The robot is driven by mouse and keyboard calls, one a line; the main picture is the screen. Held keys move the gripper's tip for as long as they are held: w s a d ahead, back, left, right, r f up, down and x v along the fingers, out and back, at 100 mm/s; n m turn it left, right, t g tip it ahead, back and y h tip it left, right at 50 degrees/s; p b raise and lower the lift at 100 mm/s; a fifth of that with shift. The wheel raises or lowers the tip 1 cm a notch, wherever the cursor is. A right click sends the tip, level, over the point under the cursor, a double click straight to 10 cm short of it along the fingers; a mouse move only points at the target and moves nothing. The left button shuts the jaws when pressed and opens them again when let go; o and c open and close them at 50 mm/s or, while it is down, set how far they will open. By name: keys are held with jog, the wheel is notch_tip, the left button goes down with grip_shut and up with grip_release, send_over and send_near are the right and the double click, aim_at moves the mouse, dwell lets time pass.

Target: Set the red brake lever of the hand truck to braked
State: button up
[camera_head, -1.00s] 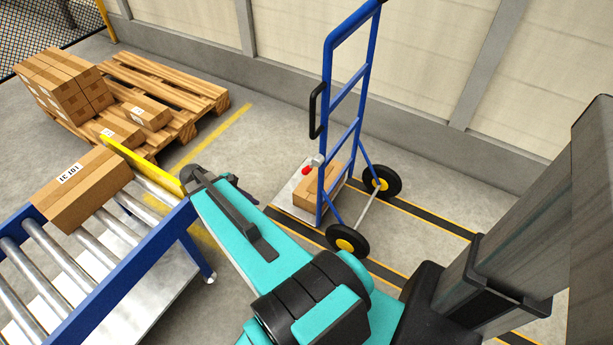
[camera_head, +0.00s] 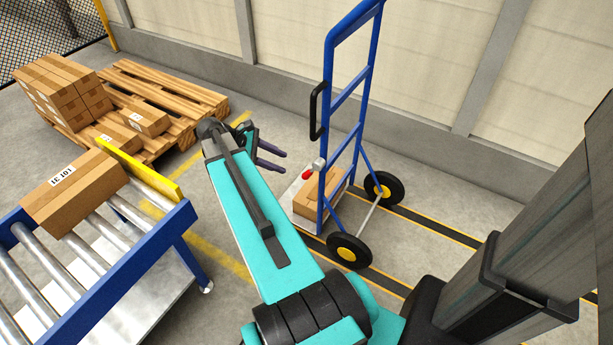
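The blue hand truck (camera_head: 329,95) stands upright near the wall, with a cardboard box (camera_head: 330,189) on its toe plate. Its red brake lever (camera_head: 307,175) is small and sits low on the left side of the frame, beside a grey part; its exact setting is too small to tell. My gripper (camera_head: 277,160) is to the left of the lever and a little apart from it in the picture. Its two dark fingers point right, toward the truck, with a gap between them. It is open and holds nothing.
A roller conveyor (camera_head: 165,220) with a yellow end stop and a labelled carton (camera_head: 75,190) stands at the left. Behind it a wooden pallet (camera_head: 185,95) carries several boxes. The truck's black wheels (camera_head: 349,251) rest near striped floor lines. The wall is close behind the truck.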

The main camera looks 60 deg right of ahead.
aim_at(305, 173)
jog(key=b+x, duration=0.2)
jog(key=x, duration=1.2)
